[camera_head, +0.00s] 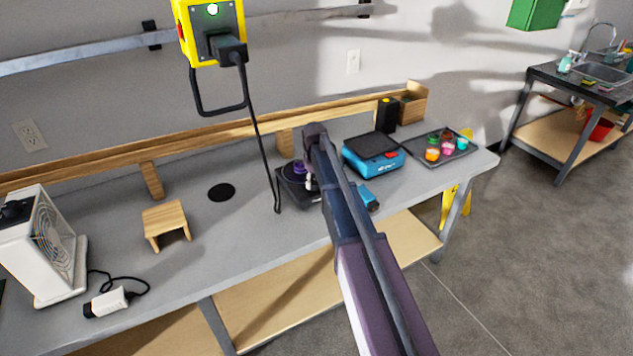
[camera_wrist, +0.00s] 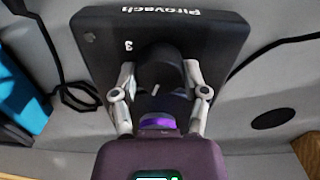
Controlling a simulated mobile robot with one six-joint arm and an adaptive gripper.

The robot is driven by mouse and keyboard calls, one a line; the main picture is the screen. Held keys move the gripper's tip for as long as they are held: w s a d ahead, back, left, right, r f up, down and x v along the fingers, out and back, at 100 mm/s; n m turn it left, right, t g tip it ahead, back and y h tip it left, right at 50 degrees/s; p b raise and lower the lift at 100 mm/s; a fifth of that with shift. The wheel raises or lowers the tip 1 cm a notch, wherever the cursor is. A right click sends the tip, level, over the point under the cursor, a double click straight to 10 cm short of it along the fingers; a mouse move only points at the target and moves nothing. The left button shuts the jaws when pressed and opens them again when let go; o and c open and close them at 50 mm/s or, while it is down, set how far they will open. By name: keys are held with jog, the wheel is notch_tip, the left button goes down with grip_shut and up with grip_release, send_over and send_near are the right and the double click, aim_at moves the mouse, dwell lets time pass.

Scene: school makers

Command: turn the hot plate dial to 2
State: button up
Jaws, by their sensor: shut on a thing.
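The hot plate (camera_head: 292,200) is a dark, low unit on the grey workbench, partly hidden by my arm in the head view. In the wrist view its black body (camera_wrist: 105,40) shows the lettering "Pirovach" and a "3" left of the dial. The dark round dial (camera_wrist: 160,76) sits between my fingers, with a short white mark on it; other numbers are hidden or unreadable. My gripper (camera_wrist: 159,70) is shut on the dial, one finger on each side. In the head view my gripper (camera_head: 310,181) is small at the hot plate.
A blue scale-like device (camera_head: 372,158) and a dark tray (camera_head: 455,155) of colourful cups stand to the right. A black cord hangs from the yellow box (camera_head: 212,30) beside the hot plate. A wooden stand (camera_head: 165,220) and white fan (camera_head: 45,245) are left.

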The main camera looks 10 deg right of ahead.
jog(key=m, duration=0.6)
jog(key=shift+a, duration=0.2)
jog(key=m, duration=0.6)
jog(key=shift+m, duration=0.3)
jog(key=shift+w, duration=0.1)
jog(key=o, duration=1.2)
jog(key=shift+c, duration=0.2)
jog(key=shift+d, duration=0.1)
